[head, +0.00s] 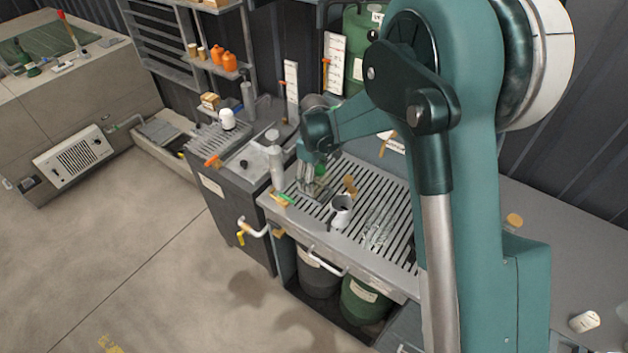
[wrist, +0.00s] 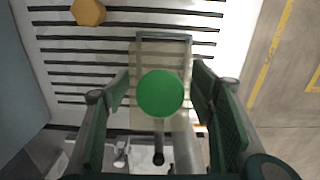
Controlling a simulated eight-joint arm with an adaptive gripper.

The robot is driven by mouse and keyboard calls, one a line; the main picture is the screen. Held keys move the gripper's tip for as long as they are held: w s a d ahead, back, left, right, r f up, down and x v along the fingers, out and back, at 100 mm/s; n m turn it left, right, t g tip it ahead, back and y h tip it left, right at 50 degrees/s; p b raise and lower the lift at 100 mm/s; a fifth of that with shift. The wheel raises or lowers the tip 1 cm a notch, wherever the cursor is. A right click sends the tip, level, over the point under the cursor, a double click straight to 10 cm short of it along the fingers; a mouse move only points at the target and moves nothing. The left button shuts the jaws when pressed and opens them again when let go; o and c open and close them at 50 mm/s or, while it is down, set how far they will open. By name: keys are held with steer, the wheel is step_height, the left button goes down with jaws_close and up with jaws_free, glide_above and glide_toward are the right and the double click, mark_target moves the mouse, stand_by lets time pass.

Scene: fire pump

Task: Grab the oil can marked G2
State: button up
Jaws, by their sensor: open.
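My gripper (head: 314,168) is open, low over the slatted drain top of the bench in the head view. In the wrist view, its two green fingers (wrist: 161,96) stand on either side of a round green top (wrist: 160,94), with a gap on both sides. The green thing also shows partly beside the fingers in the head view (head: 320,171). No G2 mark is readable, so I cannot tell whether this is the oil can. A grey bottle-shaped can (head: 276,165) stands left of my gripper, at the bench edge.
A grey cup (head: 341,211) and an orange-brown piece (head: 350,185) stand on the slats. An orange hexagonal piece (wrist: 88,12) shows upper left in the wrist view. Clear glassy items (head: 379,228) lie to the right. A green-and-orange item (head: 282,199) lies near the front edge.

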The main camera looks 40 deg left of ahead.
steer(key=shift+f, duration=0.4)
steer(key=c, duration=1.1)
steer(key=shift+r, duration=0.15)
steer(key=shift+r, duration=4.9)
